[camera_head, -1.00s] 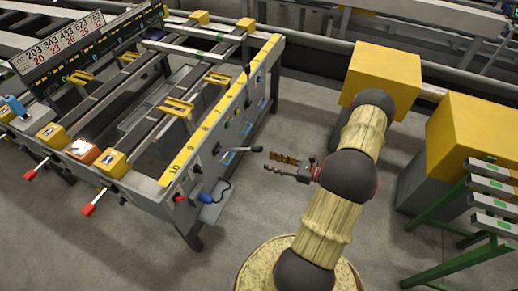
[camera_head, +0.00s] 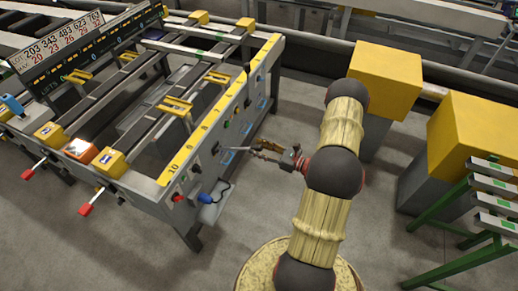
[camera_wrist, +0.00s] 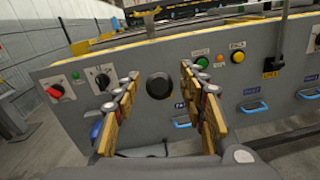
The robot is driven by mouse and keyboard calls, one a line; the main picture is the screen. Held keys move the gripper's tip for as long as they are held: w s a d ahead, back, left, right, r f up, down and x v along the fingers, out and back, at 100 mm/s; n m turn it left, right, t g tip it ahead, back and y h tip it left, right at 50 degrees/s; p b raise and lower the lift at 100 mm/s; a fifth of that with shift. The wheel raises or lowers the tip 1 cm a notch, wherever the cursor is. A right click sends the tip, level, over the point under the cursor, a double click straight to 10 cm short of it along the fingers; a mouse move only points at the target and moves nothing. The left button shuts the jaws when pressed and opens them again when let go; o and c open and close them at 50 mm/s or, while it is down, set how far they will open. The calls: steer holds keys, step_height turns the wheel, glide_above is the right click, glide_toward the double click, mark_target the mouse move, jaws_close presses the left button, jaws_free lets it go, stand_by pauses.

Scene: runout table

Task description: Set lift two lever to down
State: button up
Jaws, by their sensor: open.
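A lever with a round black knob (camera_wrist: 158,86) sticks out from the grey side panel of the runout table. In the wrist view the knob appears end-on between my fingers. In the head view its rod (camera_head: 234,149) points out toward my gripper (camera_head: 262,150). My gripper also shows in the wrist view (camera_wrist: 160,88), open, with one finger on each side of the knob. I cannot tell whether the fingers touch it. No label shows for the nearer lever.
The panel carries a red knob (camera_wrist: 56,91), a black selector switch (camera_wrist: 102,80), a green button (camera_wrist: 202,61), a yellow button (camera_wrist: 238,57) and blue handles (camera_wrist: 187,124). Yellow-topped cabinets (camera_head: 383,79) stand to the right. Floor is clear between table and arm.

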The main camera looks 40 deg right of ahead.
steer(key=shift+c, duration=0.6)
jaws_close()
